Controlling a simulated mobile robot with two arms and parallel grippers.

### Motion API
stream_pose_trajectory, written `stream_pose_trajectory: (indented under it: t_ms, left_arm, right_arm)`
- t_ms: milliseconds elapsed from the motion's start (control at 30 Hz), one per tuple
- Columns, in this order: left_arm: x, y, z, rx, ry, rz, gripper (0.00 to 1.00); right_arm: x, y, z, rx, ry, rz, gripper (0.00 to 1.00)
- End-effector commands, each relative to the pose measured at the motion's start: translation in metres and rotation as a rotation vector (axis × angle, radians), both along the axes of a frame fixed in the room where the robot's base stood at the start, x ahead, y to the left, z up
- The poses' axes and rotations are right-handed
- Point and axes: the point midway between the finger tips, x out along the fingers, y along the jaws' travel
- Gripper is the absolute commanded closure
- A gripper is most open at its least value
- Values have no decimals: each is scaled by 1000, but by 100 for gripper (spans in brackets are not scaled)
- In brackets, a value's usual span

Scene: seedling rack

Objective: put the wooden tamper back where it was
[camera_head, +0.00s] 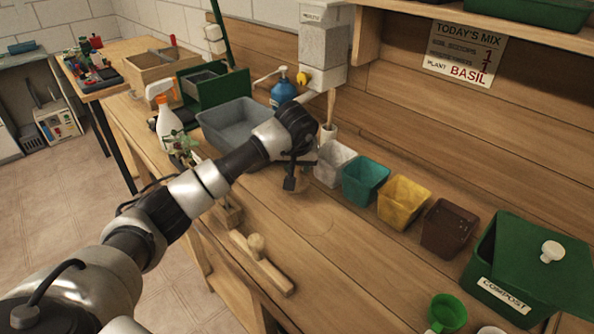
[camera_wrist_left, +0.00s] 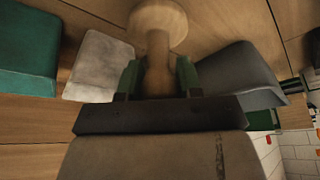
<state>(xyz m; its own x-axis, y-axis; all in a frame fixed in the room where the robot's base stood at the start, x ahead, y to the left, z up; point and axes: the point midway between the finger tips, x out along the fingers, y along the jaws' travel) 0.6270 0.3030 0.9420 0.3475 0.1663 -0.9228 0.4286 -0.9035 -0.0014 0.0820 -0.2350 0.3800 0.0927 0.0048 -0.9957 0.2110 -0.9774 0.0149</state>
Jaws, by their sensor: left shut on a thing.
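The wooden tamper (camera_wrist_left: 158,50) is between the green-padded fingers of my left gripper (camera_wrist_left: 158,82) in the left wrist view. Its narrow shaft is between the fingers and its wide round end points away from the palm. In the head view my left gripper (camera_head: 296,178) is over the bench, in front of the white pot, and hides most of the tamper (camera_head: 303,184). A faint round outline (camera_head: 312,221) shows on the bench just in front of the gripper. Whether the tamper touches the bench I cannot tell. My right gripper is not in view.
A grey tub (camera_head: 237,122) stands behind my left arm. White (camera_head: 334,164), teal (camera_head: 365,182), yellow (camera_head: 403,203) and brown (camera_head: 449,229) pots line the back. A wooden bar with a knob (camera_head: 262,262) lies near the front edge. A green compost bin (camera_head: 525,265) stands right.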

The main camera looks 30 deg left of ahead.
Motion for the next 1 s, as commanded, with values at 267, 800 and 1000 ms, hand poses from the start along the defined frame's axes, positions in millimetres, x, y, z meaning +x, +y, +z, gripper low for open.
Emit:
stream_pose_trajectory:
  t_ms: [267, 800, 1000]
  left_arm:
    - [0, -1, -25, 0, 0, 0, 84]
    - [0, -1, -28, 0, 1, 0, 40]
    - [0, -1, -27, 0, 1, 0, 40]
  right_arm:
    - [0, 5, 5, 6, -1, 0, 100]
    - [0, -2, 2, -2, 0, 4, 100]
    - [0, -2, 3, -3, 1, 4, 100]
